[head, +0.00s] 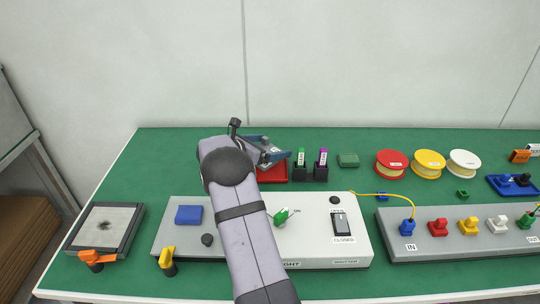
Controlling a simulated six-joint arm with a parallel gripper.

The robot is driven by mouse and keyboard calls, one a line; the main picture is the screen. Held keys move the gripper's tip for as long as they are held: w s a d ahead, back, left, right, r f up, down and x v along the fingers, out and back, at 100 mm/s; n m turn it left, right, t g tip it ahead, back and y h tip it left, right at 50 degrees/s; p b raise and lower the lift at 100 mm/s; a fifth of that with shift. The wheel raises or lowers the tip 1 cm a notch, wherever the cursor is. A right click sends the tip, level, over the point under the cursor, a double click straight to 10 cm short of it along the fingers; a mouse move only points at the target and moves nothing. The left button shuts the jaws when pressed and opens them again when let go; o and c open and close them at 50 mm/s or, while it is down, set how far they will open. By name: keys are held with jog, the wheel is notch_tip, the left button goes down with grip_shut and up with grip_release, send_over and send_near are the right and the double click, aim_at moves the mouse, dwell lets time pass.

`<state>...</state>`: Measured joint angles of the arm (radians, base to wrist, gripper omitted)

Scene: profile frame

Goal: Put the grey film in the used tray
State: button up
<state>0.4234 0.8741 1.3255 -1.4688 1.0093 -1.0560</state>
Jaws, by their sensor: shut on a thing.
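My gripper (268,150) is over the back of the bench, above and slightly behind the red tray (272,175). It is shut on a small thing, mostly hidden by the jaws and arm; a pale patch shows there. I take it to be the grey film, but its outline is not clear. The red tray lies flat on the green bench, and my arm covers its left part. No label is readable on it, so I cannot confirm that it is the used tray.
Black holders with a green-tabbed film (301,158) and a purple-tabbed film (322,158) stand just right of the tray. The white switch box (310,245) lies in front. A grey frame (82,237) lies at left. Red (391,163), yellow and white spools stand at right.

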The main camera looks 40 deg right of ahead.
jog(key=shift+f, duration=1.85)
jog(key=shift+f, duration=0.25)
jog(key=o, duration=0.8)
jog(key=shift+r, duration=0.1)
jog(key=shift+r, duration=0.25)
jog(key=b+v, duration=0.1)
jog(key=v, duration=1.1)
jog(key=shift+a+f, duration=0.1)
jog(key=shift+f, duration=0.05)
